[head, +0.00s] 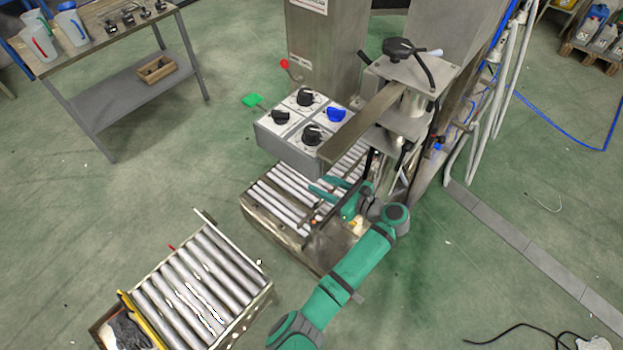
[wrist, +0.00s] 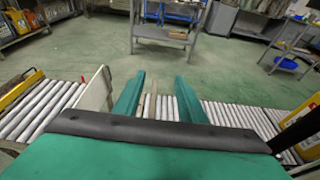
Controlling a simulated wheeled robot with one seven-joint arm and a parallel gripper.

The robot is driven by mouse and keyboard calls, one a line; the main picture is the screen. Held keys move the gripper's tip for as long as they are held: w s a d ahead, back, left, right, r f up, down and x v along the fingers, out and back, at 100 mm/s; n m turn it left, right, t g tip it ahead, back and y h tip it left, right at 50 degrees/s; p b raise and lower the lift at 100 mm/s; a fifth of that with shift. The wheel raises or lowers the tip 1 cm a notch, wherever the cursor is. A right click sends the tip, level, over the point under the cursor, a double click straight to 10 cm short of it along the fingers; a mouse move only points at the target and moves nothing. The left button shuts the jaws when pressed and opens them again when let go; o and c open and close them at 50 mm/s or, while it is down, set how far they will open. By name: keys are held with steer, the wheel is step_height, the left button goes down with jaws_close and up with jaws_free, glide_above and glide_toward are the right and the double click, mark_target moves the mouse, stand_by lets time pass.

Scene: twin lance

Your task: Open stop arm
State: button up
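My gripper (head: 325,189) is over the roller conveyor under the machine in the head view. In the wrist view its two green fingers (wrist: 158,98) are spread apart, with rollers and a narrow pale bar (wrist: 150,108) visible between them. I cannot tell whether that bar touches a finger. No part is clearly identifiable as the stop arm. A pale upright plate (wrist: 95,98) stands left of the fingers, apart from them. A long flat metal bar (head: 362,122) juts from the machine above the conveyor in the head view. My forearm hides part of the conveyor's near side.
A control box (head: 290,140) with black and blue knobs sits above the conveyor (head: 268,205). A second roller section (head: 200,285) lies lower left, with a floor gap between. The machine column (head: 325,50) stands behind. A workbench (head: 95,25) stands at upper left.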

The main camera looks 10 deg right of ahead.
steer(key=shift+v, duration=1.55)
